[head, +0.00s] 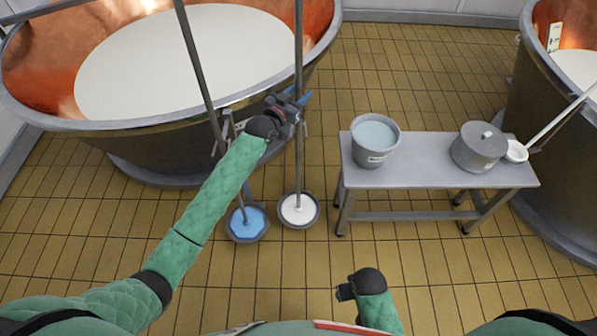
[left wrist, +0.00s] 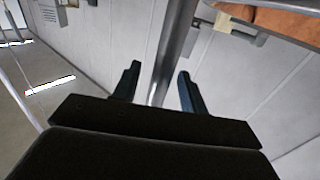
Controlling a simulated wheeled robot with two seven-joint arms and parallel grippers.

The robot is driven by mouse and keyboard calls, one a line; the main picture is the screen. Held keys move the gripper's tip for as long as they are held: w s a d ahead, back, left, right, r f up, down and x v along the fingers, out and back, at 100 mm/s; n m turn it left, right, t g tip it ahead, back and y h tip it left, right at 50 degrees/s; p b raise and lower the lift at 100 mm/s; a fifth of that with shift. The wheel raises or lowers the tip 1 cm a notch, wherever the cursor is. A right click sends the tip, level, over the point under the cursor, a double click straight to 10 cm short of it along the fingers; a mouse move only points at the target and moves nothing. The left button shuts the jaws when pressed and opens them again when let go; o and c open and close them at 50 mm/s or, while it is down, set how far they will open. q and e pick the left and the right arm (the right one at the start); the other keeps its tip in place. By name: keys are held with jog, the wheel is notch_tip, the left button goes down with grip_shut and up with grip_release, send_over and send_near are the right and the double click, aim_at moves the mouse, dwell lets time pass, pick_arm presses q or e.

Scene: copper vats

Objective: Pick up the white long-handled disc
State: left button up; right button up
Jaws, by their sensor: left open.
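The white long-handled disc (head: 291,213) sits in a grey round dish on the tiled floor. Its grey handle (head: 298,165) rises upright past the top edge of the head view. My left gripper (head: 298,98) is open at the handle, well above the disc. In the left wrist view, a grey pole (left wrist: 177,40) passes between the two fingers of the left gripper (left wrist: 159,75), neither finger closed on it. My right gripper (head: 345,292) is low in the head view, away from the disc; its fingers are too small to read.
A blue long-handled disc (head: 240,224) stands in a dish (head: 262,236) just left, its handle leaning up-left. A copper vat (head: 60,112) stands behind. At right, a bench (head: 420,178) holds a bucket (head: 372,153), a lidded pot (head: 476,153) and a white ladle (head: 515,151).

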pick_arm(q)
jog(key=shift+w, duration=0.1)
grip_shut()
jog(key=shift+r, duration=0.1)
dwell(0.3)
